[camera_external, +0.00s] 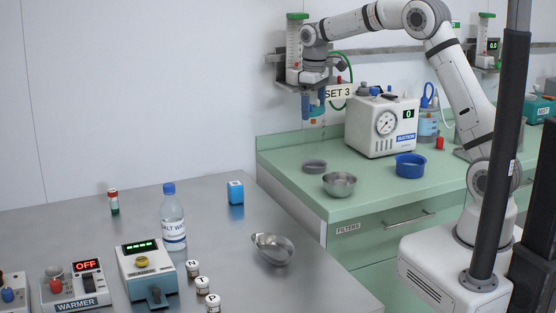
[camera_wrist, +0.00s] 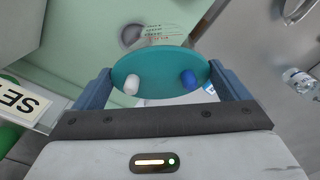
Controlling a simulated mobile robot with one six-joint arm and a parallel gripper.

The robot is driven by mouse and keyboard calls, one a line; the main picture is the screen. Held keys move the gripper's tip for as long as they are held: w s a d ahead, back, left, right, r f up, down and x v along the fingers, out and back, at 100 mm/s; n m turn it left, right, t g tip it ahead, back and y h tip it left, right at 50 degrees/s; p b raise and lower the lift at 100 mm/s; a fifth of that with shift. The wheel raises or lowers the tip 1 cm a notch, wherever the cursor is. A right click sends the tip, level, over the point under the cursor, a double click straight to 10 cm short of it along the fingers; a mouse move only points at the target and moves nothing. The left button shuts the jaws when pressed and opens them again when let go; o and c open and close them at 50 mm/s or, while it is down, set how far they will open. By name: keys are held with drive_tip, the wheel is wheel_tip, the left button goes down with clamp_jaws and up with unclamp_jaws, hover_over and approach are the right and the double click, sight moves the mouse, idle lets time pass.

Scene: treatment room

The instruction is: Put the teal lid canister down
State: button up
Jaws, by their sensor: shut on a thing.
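The teal lid canister (camera_wrist: 160,68) shows its round teal lid in the wrist view, with one white and one blue port on top. My gripper (camera_wrist: 160,78) is shut on it, with a blue finger at either side. In the external view my gripper (camera_external: 313,106) hangs in the air near the wall, above the left back part of the green counter (camera_external: 290,150). There the canister is small and mostly hidden by the fingers.
On the counter are a suction unit (camera_external: 382,127), a grey dish (camera_external: 314,166), a steel bowl (camera_external: 340,184) and a blue bowl (camera_external: 410,165). The steel table (camera_external: 120,220) holds a bottle (camera_external: 172,222), a blue box (camera_external: 236,192) and a kidney dish (camera_external: 272,249). A SET 3 sign (camera_external: 338,92) hangs beside my gripper.

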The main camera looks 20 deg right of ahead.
drive_tip(key=s+a+f+n+p, duration=0.1)
drive_tip(key=s+a+f+n, duration=0.15)
drive_tip(key=a, duration=0.85)
drive_tip(key=s+a+f+n, duration=0.1)
drive_tip(key=s+a+n, duration=0.25)
drive_tip(key=a, duration=0.65)
drive_tip(key=s+a+f+n+p, duration=0.15)
drive_tip(key=a+n, duration=0.25)
drive_tip(key=a, duration=0.7)
wheel_tip(320, 180, down, 10)
drive_tip(key=p, duration=0.1)
drive_tip(key=shift+s+a+p, duration=0.3)
drive_tip(key=shift+s, duration=0.1)
drive_tip(key=o, duration=1)
drive_tip(key=shift+f, duration=0.15)
drive_tip(key=shift+o, duration=0.3)
